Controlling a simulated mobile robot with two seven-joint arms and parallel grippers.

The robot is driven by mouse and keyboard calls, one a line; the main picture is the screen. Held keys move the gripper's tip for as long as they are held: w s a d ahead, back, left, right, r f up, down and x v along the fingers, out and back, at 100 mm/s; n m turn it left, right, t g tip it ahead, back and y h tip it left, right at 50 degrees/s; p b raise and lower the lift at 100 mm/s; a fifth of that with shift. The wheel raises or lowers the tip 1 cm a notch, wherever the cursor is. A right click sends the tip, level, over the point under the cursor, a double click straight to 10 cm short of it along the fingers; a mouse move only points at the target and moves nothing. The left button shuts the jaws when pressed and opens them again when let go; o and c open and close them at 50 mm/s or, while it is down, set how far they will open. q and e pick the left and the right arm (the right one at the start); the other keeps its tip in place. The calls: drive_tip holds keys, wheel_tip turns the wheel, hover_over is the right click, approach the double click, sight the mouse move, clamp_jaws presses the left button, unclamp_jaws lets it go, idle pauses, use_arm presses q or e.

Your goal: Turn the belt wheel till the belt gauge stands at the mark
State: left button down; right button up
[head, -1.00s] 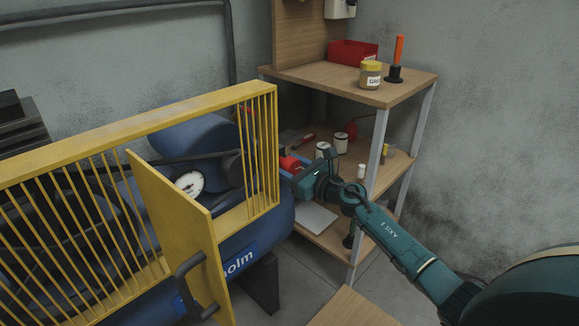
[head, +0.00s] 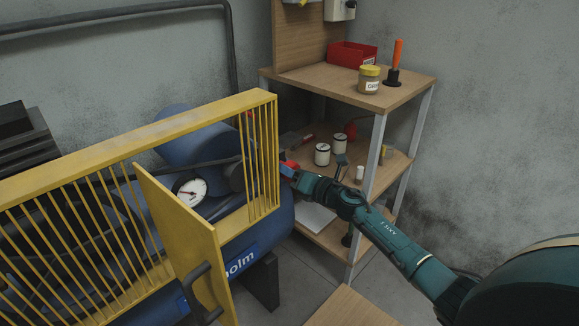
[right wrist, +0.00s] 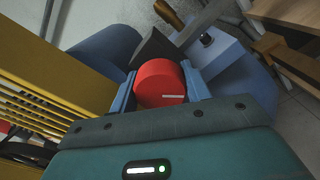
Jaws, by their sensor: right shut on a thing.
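The red belt wheel (head: 291,166) is at the right end of the blue machine, just beyond the yellow guard. In the right wrist view the red wheel (right wrist: 160,84) sits between the two blue fingers of my right gripper (right wrist: 160,90), which is shut on it. A white line shows on the wheel's face. In the head view my right gripper (head: 286,171) covers part of the wheel. The belt gauge (head: 192,192) is a white round dial behind the guard's opening; its mark is too small to read. My left gripper is not in view.
The yellow barred guard (head: 120,145) stands in front of the machine, with its door (head: 180,235) swung open. A wooden shelf unit (head: 345,85) at the right holds a red bin (head: 352,55), a jar (head: 369,80) and several cans. My right arm passes in front of it.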

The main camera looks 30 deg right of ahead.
drive_tip(key=m+p, duration=0.1)
drive_tip(key=m, duration=0.2)
drive_tip(key=shift+m+p, duration=0.3)
drive_tip(key=shift+m, duration=0.1)
drive_tip(key=m+p, duration=0.2)
drive_tip(key=m, duration=0.2)
drive_tip(key=shift+m+p, duration=0.55)
drive_tip(key=shift+m, duration=1.05)
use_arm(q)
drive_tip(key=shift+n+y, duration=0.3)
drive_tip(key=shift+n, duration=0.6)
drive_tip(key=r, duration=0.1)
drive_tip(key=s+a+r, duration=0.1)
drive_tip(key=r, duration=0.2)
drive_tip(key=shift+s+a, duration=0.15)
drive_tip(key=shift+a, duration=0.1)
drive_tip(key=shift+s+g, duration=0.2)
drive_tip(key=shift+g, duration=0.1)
use_arm(e)
drive_tip(key=shift+f+m, duration=0.1)
drive_tip(key=shift+m, duration=0.2)
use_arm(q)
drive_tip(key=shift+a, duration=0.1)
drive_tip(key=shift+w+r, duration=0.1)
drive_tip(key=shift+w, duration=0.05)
use_arm(e)
drive_tip(key=o, duration=1)
drive_tip(key=shift+c, duration=0.2)
